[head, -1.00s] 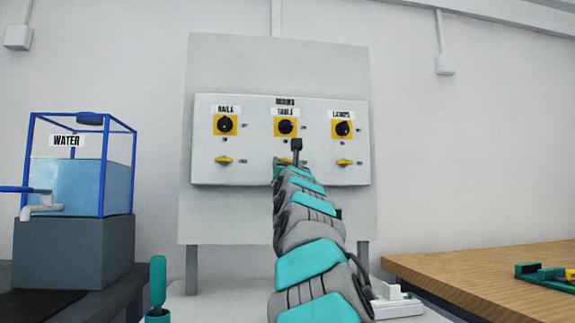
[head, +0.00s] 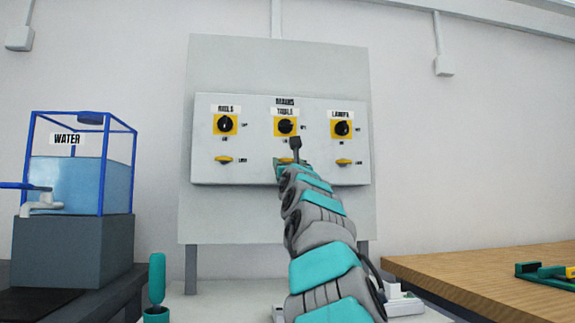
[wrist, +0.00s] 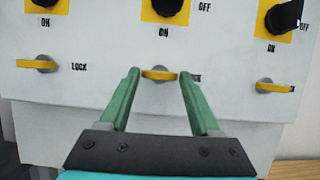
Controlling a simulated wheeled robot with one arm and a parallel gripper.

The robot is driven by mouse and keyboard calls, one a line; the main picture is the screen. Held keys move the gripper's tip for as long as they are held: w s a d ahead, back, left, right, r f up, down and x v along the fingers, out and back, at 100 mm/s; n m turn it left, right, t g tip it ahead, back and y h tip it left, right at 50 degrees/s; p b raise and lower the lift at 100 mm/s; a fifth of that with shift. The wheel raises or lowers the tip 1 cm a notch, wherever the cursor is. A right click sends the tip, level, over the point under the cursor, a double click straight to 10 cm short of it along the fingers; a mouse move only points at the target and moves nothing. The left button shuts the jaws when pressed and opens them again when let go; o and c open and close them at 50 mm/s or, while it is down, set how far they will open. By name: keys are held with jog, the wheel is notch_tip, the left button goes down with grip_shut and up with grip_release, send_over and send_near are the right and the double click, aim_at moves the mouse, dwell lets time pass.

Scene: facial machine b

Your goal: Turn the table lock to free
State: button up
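The table lock (wrist: 159,74) is a small yellow handle on a grey round base, lying level at the middle of the panel's lower row. In the wrist view it sits between the tips of my gripper (wrist: 159,72). The green fingers are open, one on each side of the handle, with a gap visible at both ends. I cannot tell how deep the tips reach around it. The right finger partly covers its label. In the head view my gripper (head: 284,163) hides most of this lock below the black table switch (head: 286,126) on its yellow plate.
The panel (head: 252,160) also bears a left lock (head: 224,159) and a right lock (head: 343,162), both level, with black switches above. A water tank (head: 80,185) stands at left. A wooden table (head: 470,270) is at right. A teal-handled object (head: 157,280) stands low at front left.

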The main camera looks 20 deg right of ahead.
jog(key=o, duration=0.4)
jog(key=b+v, duration=0.6)
jog(key=v, duration=0.2)
jog(key=shift+b, duration=0.35)
